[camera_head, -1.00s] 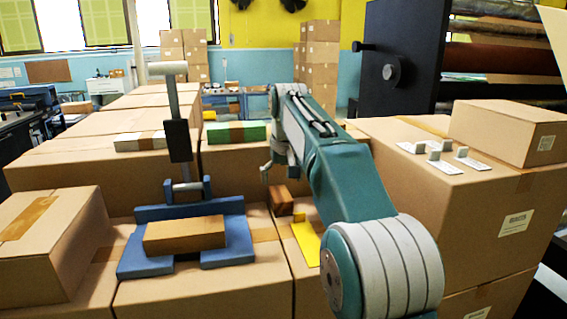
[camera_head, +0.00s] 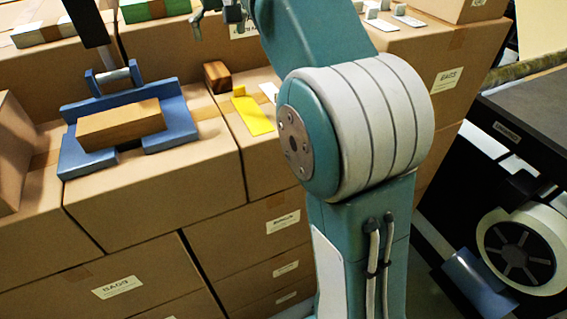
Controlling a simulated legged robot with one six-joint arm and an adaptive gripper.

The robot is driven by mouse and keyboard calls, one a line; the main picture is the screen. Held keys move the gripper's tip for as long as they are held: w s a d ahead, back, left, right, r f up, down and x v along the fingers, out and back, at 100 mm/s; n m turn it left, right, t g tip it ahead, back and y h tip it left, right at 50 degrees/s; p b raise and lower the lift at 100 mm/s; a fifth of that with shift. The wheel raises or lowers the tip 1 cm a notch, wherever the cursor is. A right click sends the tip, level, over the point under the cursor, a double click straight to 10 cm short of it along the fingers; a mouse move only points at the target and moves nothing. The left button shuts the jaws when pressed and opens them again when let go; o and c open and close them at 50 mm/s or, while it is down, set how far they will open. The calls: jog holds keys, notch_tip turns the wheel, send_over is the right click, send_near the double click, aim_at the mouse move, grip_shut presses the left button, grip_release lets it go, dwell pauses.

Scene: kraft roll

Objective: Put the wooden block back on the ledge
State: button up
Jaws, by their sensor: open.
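A light wooden block (camera_head: 121,124) lies across the blue fixture (camera_head: 176,110), which rests on a cardboard box. A smaller, darker wooden block (camera_head: 217,77) sits on the boxes to its right, beside a yellow L-shaped piece (camera_head: 254,115). I cannot tell which surface is the ledge. My gripper (camera_head: 222,12) is at the top edge, partly cut off, above and behind the darker block. It is open and apart from both blocks.
Cardboard boxes (camera_head: 140,200) form the stepped surface. A dark upright handle (camera_head: 86,20) rises behind the fixture. A green-topped item (camera_head: 155,9) lies further back. White pieces (camera_head: 385,15) sit on the right box. A black machine with a wheel (camera_head: 515,250) stands at lower right.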

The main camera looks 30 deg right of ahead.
jog(key=s+f+t, duration=0.1)
jog(key=s+f, duration=0.8)
jog(key=s, duration=0.5)
jog(key=s+f+t, duration=0.1)
jog(key=s+f, duration=0.9)
jog(key=s, duration=0.4)
jog(key=shift+s, duration=0.4)
